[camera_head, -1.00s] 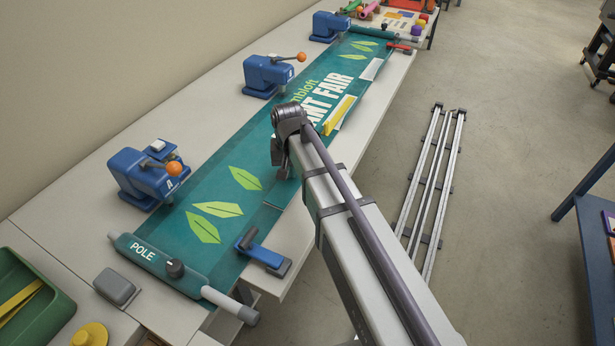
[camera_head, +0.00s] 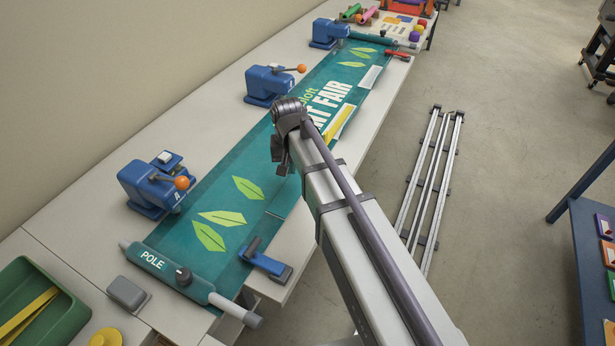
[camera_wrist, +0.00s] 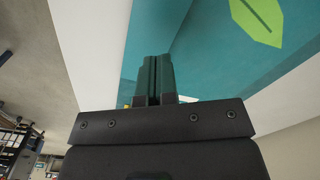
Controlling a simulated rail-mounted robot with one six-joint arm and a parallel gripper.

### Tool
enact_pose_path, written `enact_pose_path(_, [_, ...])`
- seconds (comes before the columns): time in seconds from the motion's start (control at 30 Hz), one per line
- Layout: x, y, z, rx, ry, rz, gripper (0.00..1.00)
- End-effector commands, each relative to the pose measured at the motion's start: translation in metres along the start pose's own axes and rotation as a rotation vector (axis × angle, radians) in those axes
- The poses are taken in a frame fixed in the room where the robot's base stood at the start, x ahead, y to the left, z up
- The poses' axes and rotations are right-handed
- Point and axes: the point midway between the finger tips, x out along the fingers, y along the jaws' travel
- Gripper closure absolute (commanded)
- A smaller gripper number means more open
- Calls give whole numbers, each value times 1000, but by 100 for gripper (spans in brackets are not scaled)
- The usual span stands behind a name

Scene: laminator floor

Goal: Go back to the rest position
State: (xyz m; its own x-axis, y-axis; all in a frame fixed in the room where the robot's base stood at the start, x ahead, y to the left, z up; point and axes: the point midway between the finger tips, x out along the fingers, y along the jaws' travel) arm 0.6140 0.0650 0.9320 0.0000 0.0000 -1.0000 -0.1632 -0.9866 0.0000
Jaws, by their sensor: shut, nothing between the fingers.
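My arm reaches over the work table from the lower right in the head view, and its end hangs over the teal banner (camera_head: 256,160). My gripper (camera_wrist: 155,62) shows in the wrist view with its two dark fingers together and nothing between them. In the head view the arm's own links mostly hide the gripper. The banner lies flat under it, printed with light green leaves and white lettering. A leaf and the banner's teal surface also show in the wrist view (camera_wrist: 220,50).
Blue presses (camera_head: 150,188) line the wall side. A pole (camera_head: 180,280) lies across the banner's near end, beside a blue clamp (camera_head: 265,259). A green tray (camera_head: 62,325) sits at lower left. Floor rails (camera_head: 430,185) run right of the table, with open floor around them.

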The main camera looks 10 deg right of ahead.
Motion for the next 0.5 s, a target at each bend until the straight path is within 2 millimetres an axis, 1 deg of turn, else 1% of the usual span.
enact_pose_path(0.03, [-14,0,0,0,0,0,100])
enact_pose_path(0.13, [-23,0,0,0,0,0,100])
enact_pose_path(0.4, [-20,0,0,0,0,0,100])
enact_pose_path(0.47, [-20,0,1,-32,0,0,100])
enact_pose_path(0.5, [-20,5,17,-81,0,0,100])
